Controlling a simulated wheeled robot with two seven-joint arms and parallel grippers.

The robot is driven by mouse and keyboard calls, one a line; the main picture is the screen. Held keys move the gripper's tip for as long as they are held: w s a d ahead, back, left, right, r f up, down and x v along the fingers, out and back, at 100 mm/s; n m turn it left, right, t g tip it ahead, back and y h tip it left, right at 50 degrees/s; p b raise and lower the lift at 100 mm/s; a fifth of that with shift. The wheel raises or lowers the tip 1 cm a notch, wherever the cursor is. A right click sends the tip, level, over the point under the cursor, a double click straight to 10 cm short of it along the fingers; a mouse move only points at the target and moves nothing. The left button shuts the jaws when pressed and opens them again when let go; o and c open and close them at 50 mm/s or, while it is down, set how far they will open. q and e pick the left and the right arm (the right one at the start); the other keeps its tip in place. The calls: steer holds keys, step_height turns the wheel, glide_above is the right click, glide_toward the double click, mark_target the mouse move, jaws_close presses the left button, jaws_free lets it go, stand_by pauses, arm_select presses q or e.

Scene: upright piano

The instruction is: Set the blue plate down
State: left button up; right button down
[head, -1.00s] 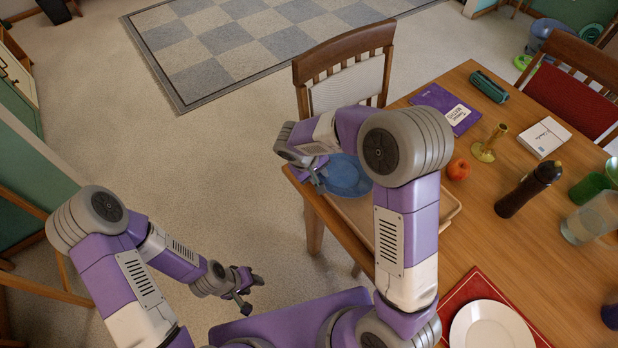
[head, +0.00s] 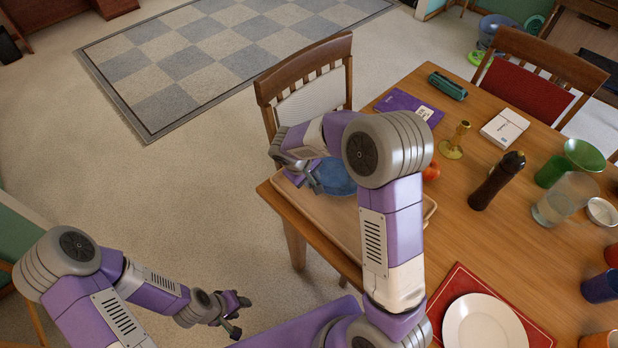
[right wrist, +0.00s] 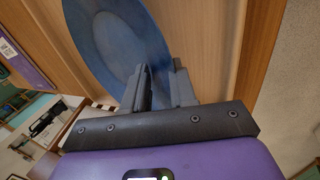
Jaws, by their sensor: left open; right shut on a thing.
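The blue plate (head: 338,178) is at the near left corner of the table, over the wooden tray (head: 331,223), partly hidden behind my right arm. My right gripper (head: 316,184) is shut on the plate's edge. In the right wrist view the plate (right wrist: 108,40) runs up from between the fingers (right wrist: 160,84), with wood-coloured surface behind it. I cannot tell whether the plate touches the tray. My left gripper (head: 236,313) is open and empty, low over the carpet left of the table.
An orange fruit (head: 431,172), a brass candlestick (head: 453,142) and a dark pepper mill (head: 496,181) stand right of the tray. A purple book (head: 398,103) lies behind it. A white plate (head: 484,322) lies on a red mat. A chair (head: 309,85) stands at the table's far-left edge.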

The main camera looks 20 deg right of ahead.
steer(key=c, duration=0.8)
jaws_free()
steer(key=shift+d, duration=0.1)
steer(key=p+v, duration=0.2)
steer(key=v, duration=0.5)
steer(key=shift+r, duration=0.2)
